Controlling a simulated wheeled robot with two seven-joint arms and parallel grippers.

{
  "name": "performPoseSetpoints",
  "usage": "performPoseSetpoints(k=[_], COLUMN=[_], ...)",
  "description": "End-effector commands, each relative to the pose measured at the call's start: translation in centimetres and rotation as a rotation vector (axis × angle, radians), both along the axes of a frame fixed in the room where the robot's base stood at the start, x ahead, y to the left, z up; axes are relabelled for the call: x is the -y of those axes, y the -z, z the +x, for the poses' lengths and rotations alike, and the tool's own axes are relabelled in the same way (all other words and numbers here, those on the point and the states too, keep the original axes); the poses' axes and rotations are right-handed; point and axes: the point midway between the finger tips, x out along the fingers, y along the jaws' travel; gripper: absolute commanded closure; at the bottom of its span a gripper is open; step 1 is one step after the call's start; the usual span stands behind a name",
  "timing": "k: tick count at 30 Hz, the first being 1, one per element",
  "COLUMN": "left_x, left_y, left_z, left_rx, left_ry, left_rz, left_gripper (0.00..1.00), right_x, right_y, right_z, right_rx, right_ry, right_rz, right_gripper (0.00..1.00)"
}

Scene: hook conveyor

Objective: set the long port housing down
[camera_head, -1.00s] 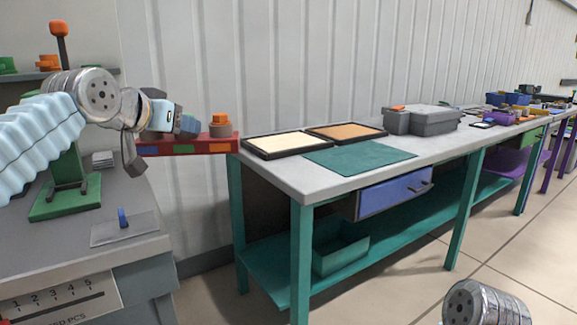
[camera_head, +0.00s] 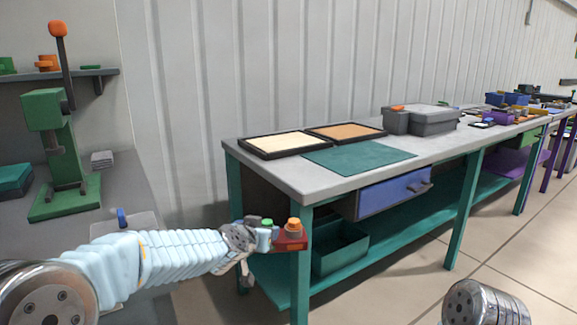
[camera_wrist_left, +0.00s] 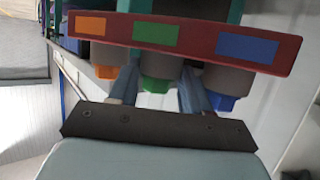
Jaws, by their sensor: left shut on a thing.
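The long port housing is a dark red bar with round grey ports and coloured caps. In the head view its end (camera_head: 290,243) shows, with an orange and a green cap, in front of the near left corner leg of the teal table. In the left wrist view its red face (camera_wrist_left: 198,43) lies across the top, with orange, green and blue windows. My left gripper (camera_head: 264,238) is shut on it; its fingers (camera_wrist_left: 160,88) also show in the left wrist view, reaching in among the ports. The housing is held in the air. My right gripper is out of view.
The grey tabletop (camera_head: 290,174) carries a green mat (camera_head: 360,157), a tray with a cream inlay (camera_head: 290,143), a tray with an orange-brown inlay (camera_head: 345,132) and grey boxes (camera_head: 433,120). A green press (camera_head: 60,150) stands on the left bench. The mat is bare.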

Motion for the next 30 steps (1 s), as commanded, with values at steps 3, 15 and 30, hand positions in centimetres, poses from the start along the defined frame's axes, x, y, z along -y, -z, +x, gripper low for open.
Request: performPoseSetpoints(k=[3,15,30], left_x=[0.5,1.1,-0.6], left_y=[3.5,18.8,24.0], left_z=[-0.6,-8.2,-13.8], left_rx=[0.003,0.003,0.015], left_ry=[-0.038,-0.219,-0.302], left_rz=[-0.002,-0.001,-0.005], left_gripper=[1.00,1.00,1.00], right_x=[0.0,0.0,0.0], right_y=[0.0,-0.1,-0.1], right_z=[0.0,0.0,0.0], right_rx=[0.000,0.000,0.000], right_ry=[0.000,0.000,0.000], right_rz=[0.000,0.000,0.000], right_gripper=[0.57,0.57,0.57])
